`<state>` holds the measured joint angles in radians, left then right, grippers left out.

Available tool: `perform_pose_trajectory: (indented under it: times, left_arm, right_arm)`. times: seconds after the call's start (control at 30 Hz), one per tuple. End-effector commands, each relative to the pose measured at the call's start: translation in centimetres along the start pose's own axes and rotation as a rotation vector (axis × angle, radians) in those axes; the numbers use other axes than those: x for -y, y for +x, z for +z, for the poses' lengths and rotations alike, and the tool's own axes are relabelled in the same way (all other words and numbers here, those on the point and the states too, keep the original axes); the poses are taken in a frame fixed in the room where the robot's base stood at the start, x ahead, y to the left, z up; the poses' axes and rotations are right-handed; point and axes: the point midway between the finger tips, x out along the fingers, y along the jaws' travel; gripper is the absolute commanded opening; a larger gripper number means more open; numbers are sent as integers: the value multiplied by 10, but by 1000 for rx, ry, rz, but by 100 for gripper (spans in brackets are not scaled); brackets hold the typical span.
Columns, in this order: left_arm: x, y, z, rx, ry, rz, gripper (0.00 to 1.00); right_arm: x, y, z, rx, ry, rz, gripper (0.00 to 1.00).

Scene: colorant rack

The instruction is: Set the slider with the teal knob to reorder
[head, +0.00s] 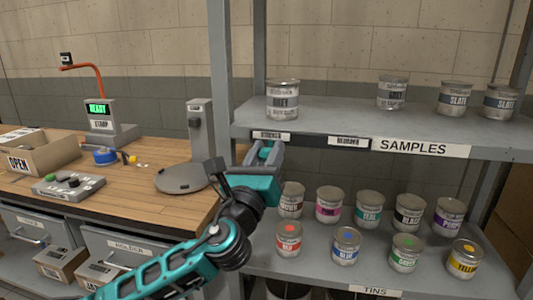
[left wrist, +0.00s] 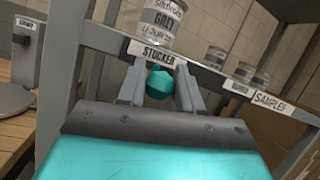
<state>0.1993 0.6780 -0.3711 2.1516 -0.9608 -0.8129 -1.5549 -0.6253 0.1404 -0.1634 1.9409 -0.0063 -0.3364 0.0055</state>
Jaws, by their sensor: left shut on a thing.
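The teal knob (left wrist: 160,84) shows between the fingertips of my left gripper (left wrist: 160,90) in the left wrist view. The gripper is shut on it. In the head view my left gripper (head: 266,150) is at the front edge of the upper shelf, and its fingers mostly hide the knob. The knob is just below the STOCKED label (left wrist: 157,54), at the left end of the dark slider strip. The REORDER label (head: 349,142) is farther right on the same edge; it also shows small in the left wrist view (left wrist: 238,87). My right gripper is not in view.
A grey tin (head: 283,100) stands on the upper shelf (head: 330,118) above the knob, with several tins farther right. Several coloured tins fill the lower shelf. A rack post (head: 219,90) stands left of the gripper. The wooden workbench (head: 135,190) is at left.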

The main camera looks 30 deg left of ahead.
Motion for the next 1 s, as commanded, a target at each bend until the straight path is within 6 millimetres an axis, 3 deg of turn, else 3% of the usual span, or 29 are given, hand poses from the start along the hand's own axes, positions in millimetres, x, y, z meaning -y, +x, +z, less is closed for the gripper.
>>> perform_pose_trajectory:
  times: [0.23, 0.63, 0.77, 1.0]
  left_arm:
    - [0, 0, 0, 0, 0, 0, 1]
    - [5, 1, -1, 0, -2, 1, 0]
    - [23, 3, -4, 0, -6, -1, 0]
    - [79, 9, -18, -1, -7, -3, 0]
  right_arm:
    - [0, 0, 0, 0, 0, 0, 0]
    - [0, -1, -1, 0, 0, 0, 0]
    - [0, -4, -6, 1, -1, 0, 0]
    - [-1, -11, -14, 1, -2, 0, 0]
